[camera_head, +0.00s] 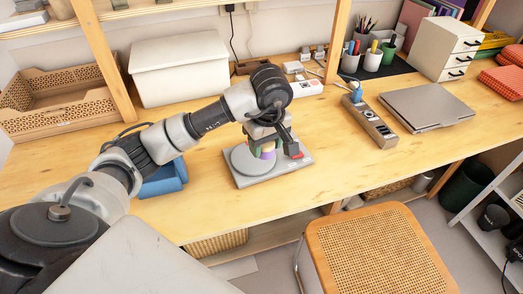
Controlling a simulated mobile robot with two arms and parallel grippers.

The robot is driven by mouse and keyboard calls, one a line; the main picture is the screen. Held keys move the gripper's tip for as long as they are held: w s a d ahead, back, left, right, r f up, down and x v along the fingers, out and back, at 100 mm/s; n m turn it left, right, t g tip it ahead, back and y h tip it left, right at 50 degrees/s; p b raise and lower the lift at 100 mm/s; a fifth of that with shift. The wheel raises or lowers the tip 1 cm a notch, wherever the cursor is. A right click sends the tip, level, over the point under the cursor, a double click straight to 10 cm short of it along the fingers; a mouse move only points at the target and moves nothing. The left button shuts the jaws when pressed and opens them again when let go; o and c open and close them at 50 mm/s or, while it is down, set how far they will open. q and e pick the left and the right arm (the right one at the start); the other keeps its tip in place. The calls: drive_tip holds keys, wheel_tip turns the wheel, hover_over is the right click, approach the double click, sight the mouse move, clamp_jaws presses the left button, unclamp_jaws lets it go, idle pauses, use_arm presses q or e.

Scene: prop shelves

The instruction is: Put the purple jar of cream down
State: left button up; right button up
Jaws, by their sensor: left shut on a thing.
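The purple jar of cream (268,154) shows as a small purple patch under my left gripper (273,150), which is shut on it. Most of the jar is hidden by the gripper fingers. The jar is over a flat grey device (255,174) with a round disc on top, lying on the wooden desk. I cannot tell whether the jar touches the disc. Something green and something red show close to the fingers. My right gripper is not in view.
The wooden desk (215,205) is clear in front of the grey device. A stool (375,258) is in front.

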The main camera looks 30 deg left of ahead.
use_arm(q)
drive_tip(key=w+a+f, duration=0.1)
drive_tip(key=a, duration=0.1)
drive_tip(key=w+a+f, duration=0.1)
drive_tip(key=a, duration=0.1)
drive_tip(key=w+a+f, duration=0.2)
drive_tip(key=shift+p, duration=0.4)
drive_tip(key=shift+w+a+f, duration=0.2)
drive_tip(key=shift+w+f, duration=0.05)
drive_tip(key=shift+a+f, duration=0.15)
drive_tip(key=shift+f, duration=0.1)
wheel_tip(320, 180, down, 3)
drive_tip(key=shift+f+p, duration=0.15)
drive_tip(key=shift+p, duration=0.25)
drive_tip(key=shift+f, duration=0.2)
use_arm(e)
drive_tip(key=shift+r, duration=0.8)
